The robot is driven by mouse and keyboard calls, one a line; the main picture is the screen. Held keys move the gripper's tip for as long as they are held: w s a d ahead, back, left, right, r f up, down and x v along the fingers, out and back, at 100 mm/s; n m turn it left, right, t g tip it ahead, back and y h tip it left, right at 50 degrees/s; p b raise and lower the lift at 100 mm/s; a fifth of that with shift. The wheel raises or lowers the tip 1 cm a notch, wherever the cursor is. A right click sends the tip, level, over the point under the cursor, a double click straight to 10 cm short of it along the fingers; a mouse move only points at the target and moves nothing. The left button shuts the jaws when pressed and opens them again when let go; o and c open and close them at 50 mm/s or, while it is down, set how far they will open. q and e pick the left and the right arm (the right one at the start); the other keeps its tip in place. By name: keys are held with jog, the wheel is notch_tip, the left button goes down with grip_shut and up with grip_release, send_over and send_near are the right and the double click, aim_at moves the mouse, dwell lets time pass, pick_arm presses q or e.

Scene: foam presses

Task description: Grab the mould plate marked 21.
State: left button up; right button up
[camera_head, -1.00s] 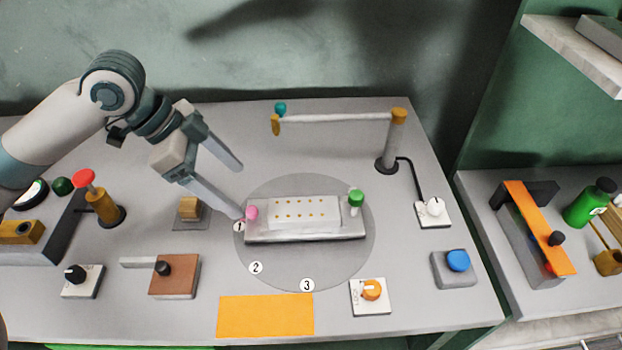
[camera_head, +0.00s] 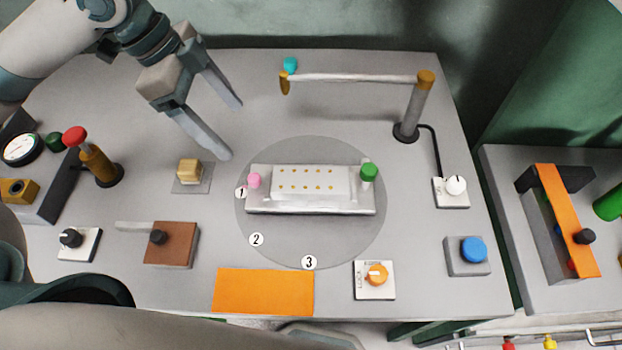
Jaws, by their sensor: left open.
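A pale metal mould plate (camera_head: 312,186) with rows of small brass dots lies on a grey round disc (camera_head: 312,245) in the middle of the bench. It has a pink knob (camera_head: 254,181) at its left end and a green knob (camera_head: 369,172) at its right end. I can read no 21 on it. My left gripper (camera_head: 232,131) is open and empty, above the bench behind and left of the plate. Its nearer fingertip appears just short of the pink knob, apart from it. My right gripper is not in view.
Labels 1, 2 and 3 sit along the disc's edge. A post with a horizontal bar (camera_head: 350,78) stands behind the plate. A brass block (camera_head: 189,172) and red-topped lever (camera_head: 95,160) are left. An orange mat (camera_head: 263,292) and orange dial (camera_head: 376,275) lie in front.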

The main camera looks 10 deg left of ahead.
pick_arm(q)
send_near(277, 178)
jog(key=shift+p+x, duration=0.75)
jog(key=shift+x, duration=0.9)
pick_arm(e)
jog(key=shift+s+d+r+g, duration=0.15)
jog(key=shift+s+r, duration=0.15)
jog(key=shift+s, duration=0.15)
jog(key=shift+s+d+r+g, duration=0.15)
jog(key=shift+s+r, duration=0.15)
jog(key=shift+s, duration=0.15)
pick_arm(q)
jog(key=p+x, duration=0.1)
jog(key=x, duration=0.3)
jog(key=shift+s+f+p, duration=0.1)
jog(key=shift+f+p, duration=0.15)
jog(key=shift+p, duration=0.05)
jog(key=shift+d+f, duration=0.1)
jog(key=shift+f, duration=0.25)
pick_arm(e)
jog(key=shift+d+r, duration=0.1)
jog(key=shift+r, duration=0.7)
pick_arm(q)
jog(key=shift+c, duration=0.4)
jog(key=shift+r, duration=0.1)
jog(key=c, duration=1.5)
